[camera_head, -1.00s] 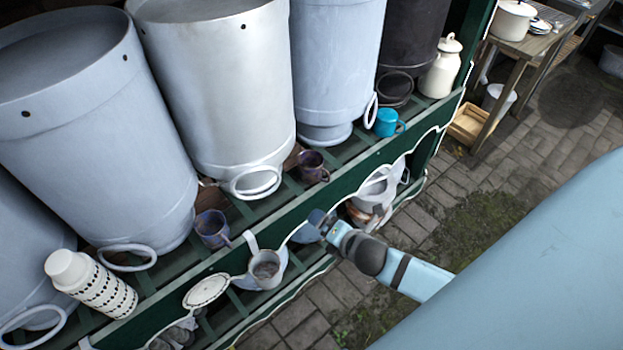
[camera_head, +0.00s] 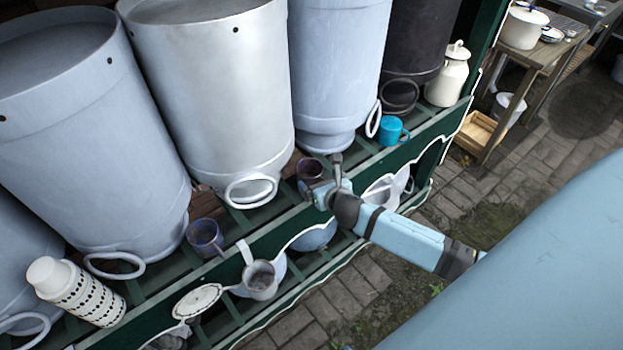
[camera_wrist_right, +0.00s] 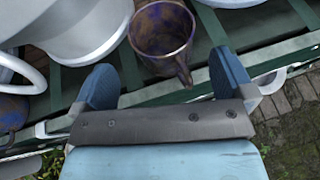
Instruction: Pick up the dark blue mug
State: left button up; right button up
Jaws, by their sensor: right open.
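A dark blue-purple mug with brown patches (camera_head: 309,168) stands on the upper shelf near its front edge, partly hidden by my right gripper (camera_head: 324,176). In the right wrist view this mug (camera_wrist_right: 160,28) lies just ahead of the open fingers (camera_wrist_right: 162,72), with its handle pointing toward the gap between them. The fingers appear apart from it and the gap is empty. A similar dark blue mug (camera_head: 205,237) stands farther left on the shelf; part of it shows at the left edge of the wrist view (camera_wrist_right: 12,110). My left gripper is not in view.
Large grey churns (camera_head: 215,95) stand close behind the mugs. A teal mug (camera_head: 391,131) and a cream can (camera_head: 449,75) are to the right. A patterned flask (camera_head: 85,295) is at the left. A grey pitcher (camera_head: 262,283) sits lower. The green shelf edge (camera_head: 400,158) runs in front.

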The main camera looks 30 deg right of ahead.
aim_at(314, 179)
jog(key=shift+w+d, duration=0.1)
jog(key=shift+w, duration=0.35)
jog(key=x, duration=0.4)
jog(key=shift+w+d, duration=0.1)
jog(key=shift+w, duration=0.2)
jog(key=shift+r, duration=0.1)
jog(key=shift+s, duration=0.1)
jog(key=c, duration=0.9)
jog(key=shift+r, duration=0.15)
